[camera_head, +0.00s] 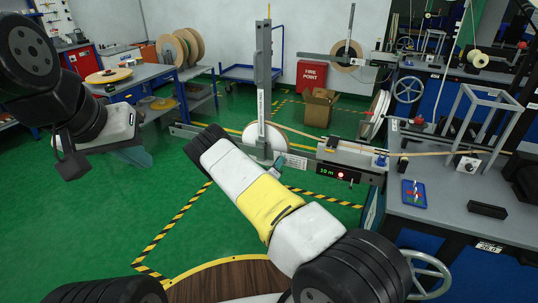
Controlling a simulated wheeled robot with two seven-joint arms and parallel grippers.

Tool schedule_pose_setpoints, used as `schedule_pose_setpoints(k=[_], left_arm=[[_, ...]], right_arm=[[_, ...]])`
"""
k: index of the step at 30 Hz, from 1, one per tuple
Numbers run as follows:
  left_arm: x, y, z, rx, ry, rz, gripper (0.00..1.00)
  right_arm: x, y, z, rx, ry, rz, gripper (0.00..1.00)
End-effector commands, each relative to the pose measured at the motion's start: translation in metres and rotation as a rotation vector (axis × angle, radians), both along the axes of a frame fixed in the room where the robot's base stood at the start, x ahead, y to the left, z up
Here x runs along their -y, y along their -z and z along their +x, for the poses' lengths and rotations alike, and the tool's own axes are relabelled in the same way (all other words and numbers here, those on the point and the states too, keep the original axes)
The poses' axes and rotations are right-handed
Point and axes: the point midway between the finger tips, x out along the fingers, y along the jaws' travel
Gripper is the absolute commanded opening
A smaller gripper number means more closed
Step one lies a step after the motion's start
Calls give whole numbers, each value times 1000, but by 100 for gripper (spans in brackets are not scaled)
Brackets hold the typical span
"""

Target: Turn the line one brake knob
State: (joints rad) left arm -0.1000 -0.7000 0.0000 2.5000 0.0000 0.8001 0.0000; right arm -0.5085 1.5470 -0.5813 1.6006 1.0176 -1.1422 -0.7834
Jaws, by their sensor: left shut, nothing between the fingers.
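Line one's brake knob cannot be made out with certainty. A payoff stand (263,80) with a white reel (252,133) stands mid-view, partly hidden by my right arm. Beside it, a meter unit (352,155) has a lit display and a red lamp. A small blue knob (381,161) sits at its right end. My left gripper (138,157) is shut and empty over the green floor, left of the stand and apart from it. My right gripper (279,170) is mostly hidden behind my own white and yellow forearm, near the foot of the stand; its jaws cannot be read.
A blue table (150,75) with reels is at left.

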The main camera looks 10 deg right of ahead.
Motion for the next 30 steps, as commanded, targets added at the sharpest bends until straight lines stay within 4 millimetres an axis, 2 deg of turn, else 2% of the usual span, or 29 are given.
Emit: schedule_pose_setpoints(k=[1,3,14,24,30], left_arm=[[0,0,0,0,0,0,0],[0,0,0,0,0,0,0],[0,0,0,0,0,0,0],[0,0,0,0,0,0,0],[0,0,0,0,0,0,0]], right_arm=[[-1,1,0,0,-2,1,35],[-1,0,0,0,-2,1,47],[-3,0,-3,0,-1,1,47],[-32,0,-47,-2,-3,0,47],[-43,0,-63,-1,-1,1,47]])
